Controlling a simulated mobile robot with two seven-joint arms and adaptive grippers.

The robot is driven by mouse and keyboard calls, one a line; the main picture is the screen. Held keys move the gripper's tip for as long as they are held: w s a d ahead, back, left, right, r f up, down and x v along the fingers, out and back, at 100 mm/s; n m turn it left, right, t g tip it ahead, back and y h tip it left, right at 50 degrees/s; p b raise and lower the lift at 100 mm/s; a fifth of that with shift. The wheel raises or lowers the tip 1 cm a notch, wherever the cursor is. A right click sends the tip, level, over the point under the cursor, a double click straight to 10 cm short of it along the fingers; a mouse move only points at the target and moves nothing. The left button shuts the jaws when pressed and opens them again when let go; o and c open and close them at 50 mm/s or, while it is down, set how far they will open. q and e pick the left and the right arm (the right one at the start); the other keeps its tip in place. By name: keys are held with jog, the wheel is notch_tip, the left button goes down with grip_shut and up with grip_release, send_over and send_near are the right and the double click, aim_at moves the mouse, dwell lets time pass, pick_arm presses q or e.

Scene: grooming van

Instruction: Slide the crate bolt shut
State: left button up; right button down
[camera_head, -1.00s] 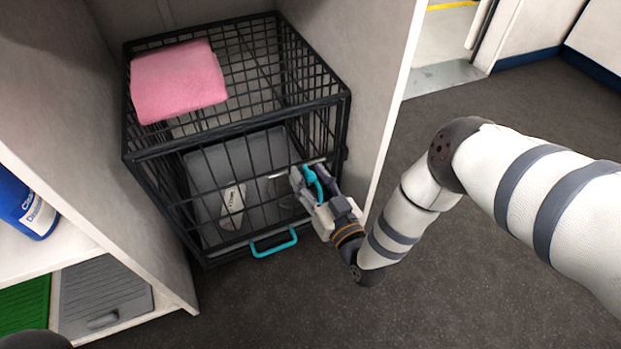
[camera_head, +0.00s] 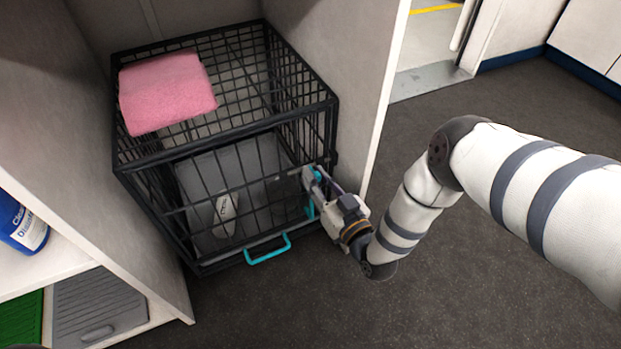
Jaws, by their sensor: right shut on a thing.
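The black wire crate (camera_head: 225,127) stands in the cubby, its barred front door facing me. The door has a turquoise pull handle (camera_head: 268,250) low at its front. My right gripper (camera_head: 312,188) is at the right edge of the door, shut on the crate bolt. The bolt's turquoise handle (camera_head: 311,209) shows just below the fingers and points downward. The fingers hide most of the bolt's bar and its catch, so I cannot tell how far the bar reaches into the frame. My left gripper is not in view.
A folded pink towel (camera_head: 166,92) lies on the crate. A grey mat and a white labelled item (camera_head: 226,213) are inside. The cubby's side panel (camera_head: 372,110) stands close to the right gripper. A blue bottle (camera_head: 22,225) is at left. The floor in front is clear.

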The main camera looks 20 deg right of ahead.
jog(key=c, duration=1.4)
grip_release()
jog(key=shift+d, duration=0.25)
jog(key=s, duration=0.8)
jog(key=s+d, duration=0.1)
jog(key=s, duration=0.3)
